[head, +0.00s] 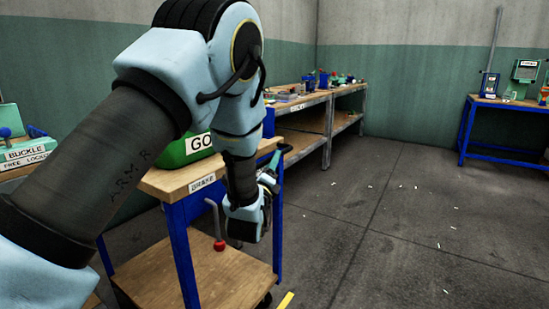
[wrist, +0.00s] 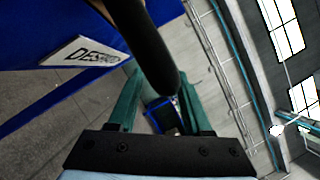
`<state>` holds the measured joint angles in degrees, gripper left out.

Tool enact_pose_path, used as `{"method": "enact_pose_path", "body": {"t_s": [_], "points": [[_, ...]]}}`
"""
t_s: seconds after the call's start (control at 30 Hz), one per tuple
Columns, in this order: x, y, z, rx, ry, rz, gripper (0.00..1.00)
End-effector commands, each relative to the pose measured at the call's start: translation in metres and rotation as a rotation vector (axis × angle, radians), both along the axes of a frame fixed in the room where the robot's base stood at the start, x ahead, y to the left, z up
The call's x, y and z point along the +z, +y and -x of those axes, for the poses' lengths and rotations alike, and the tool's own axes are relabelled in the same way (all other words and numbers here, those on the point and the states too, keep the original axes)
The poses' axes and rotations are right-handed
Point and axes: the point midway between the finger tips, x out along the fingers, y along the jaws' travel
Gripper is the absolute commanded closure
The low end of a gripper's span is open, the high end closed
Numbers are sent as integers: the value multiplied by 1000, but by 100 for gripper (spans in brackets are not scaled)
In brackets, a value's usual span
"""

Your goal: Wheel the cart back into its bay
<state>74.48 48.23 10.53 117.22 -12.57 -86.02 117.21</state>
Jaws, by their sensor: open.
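The cart has a wooden top (head: 165,183), blue legs (head: 183,255) and a wooden lower shelf (head: 215,272). A sign reading BRAKE is on its top edge, with a red-knobbed lever (head: 219,244) below. My gripper (head: 270,172) is at the cart's right end, partly hidden by my own wrist. In the wrist view my gripper (wrist: 160,112) has its teal fingers apart. A dark round bar (wrist: 150,50), seemingly the cart's handle, reaches between or just in front of them. I cannot tell whether they touch it.
A green box marked GO (head: 198,146) shows behind my arm on or beyond the cart. A long workbench (head: 303,103) stands behind, and a blue table (head: 505,104) at the far right. A yellow floor strip (head: 286,300) lies near the cart. Open floor with small scraps is right.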

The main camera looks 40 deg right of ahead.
Motion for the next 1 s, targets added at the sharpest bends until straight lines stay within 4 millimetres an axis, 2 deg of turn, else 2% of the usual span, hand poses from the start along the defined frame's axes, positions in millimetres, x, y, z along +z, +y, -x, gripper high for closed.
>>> {"method": "enact_pose_path", "body": {"t_s": [0.2, 0.57, 1.0], "points": [[5, -20, -13, -2, 1, 1, 50], [6, -24, -16, -2, 1, -1, 50], [6, -24, -16, -1, 1, 0, 99]]}}
